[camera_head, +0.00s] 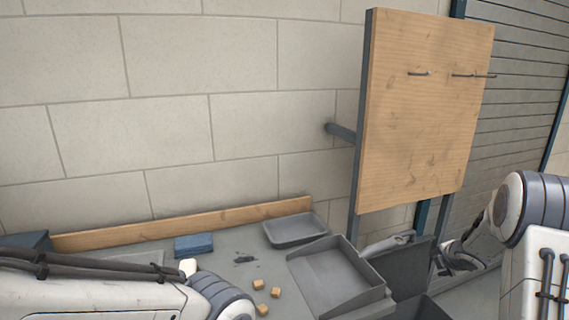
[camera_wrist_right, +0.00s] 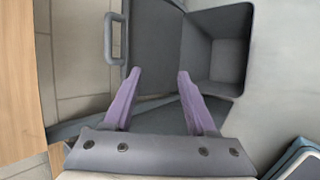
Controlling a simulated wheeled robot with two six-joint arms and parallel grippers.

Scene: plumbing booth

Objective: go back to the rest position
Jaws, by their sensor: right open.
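My right gripper (camera_wrist_right: 155,75) is open in the right wrist view, with two purple fingers spread apart and nothing between them. It is over a grey open bin (camera_wrist_right: 246,48) with a handle (camera_wrist_right: 108,38) on its side. In the head view my right arm comes in from the right edge, and its dark wrist (camera_head: 455,262) is beside the upright board. My left arm lies across the bottom left of the head view; its gripper is not seen.
A wooden board (camera_head: 425,110) with metal hooks stands at the right. The bench holds a grey tray (camera_head: 295,230), a blue block (camera_head: 194,246), a larger grey tray (camera_head: 335,275) and small wooden cubes (camera_head: 275,292). A brick wall (camera_head: 200,60) is behind.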

